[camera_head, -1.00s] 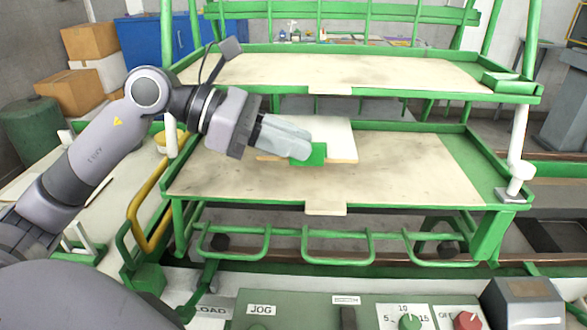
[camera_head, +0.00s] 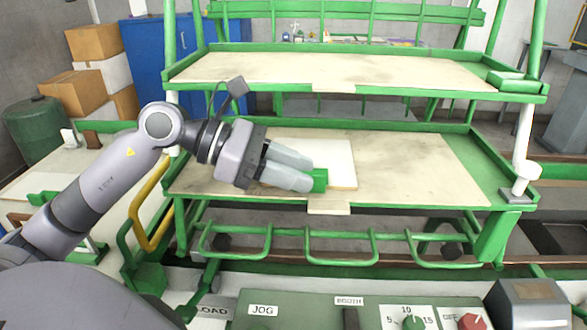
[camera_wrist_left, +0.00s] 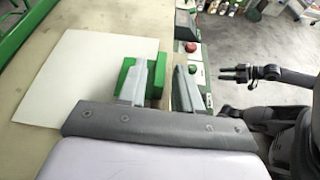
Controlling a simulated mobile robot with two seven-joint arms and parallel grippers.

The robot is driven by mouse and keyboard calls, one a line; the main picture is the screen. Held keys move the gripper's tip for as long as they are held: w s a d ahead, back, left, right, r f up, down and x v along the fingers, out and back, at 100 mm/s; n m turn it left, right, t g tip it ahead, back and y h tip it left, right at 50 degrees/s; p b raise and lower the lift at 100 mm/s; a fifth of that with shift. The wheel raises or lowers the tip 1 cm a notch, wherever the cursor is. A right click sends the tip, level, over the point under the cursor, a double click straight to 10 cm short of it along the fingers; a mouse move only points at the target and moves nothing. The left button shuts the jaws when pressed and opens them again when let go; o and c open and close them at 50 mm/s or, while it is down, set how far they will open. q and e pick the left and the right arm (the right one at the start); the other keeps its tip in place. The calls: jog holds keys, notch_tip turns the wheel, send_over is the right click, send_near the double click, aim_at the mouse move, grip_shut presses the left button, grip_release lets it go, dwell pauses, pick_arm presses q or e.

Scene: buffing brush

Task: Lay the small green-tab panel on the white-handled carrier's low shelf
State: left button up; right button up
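The white panel (camera_head: 335,160) with its green tab (camera_head: 320,180) lies flat on the low shelf (camera_head: 430,170) of the green carrier, left of the shelf's middle. The carrier's white handle (camera_head: 522,140) stands at its right end. My left gripper (camera_head: 300,172) is at the panel's tab end, its two grey fingers spread apart around the tab. In the left wrist view the panel (camera_wrist_left: 90,75) is flat, and the green tab (camera_wrist_left: 154,88) is close by one finger with a gap to the other. My right gripper (camera_wrist_left: 234,75) shows small there, away from the carrier, prongs apart and empty.
The upper shelf (camera_head: 340,72) runs above and behind the panel. A yellow bent rail (camera_head: 148,210) stands at the carrier's left front. A control panel (camera_head: 290,312) lies in front. The low shelf's right half is clear.

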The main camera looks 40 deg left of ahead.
pick_arm(q)
jog(key=shift+r, duration=0.1)
pick_arm(e)
jog(key=shift+r, duration=0.15)
pick_arm(q)
jog(key=shift+r, duration=0.15)
jog(key=shift+s+a, duration=0.15)
jog(key=shift+a, duration=0.1)
jog(key=shift+s+a+r, duration=0.1)
jog(key=shift+s+a, duration=0.1)
jog(key=shift+a, duration=0.15)
jog(key=b+v, duration=0.2)
jog(key=v, duration=0.8)
jog(key=shift+s+a+r, duration=0.2)
pick_arm(e)
jog(key=shift+w+a+f, duration=0.2)
jog(key=shift+a+f, duration=0.1)
jog(key=shift+f, duration=0.45)
jog(key=shift+d, duration=0.1)
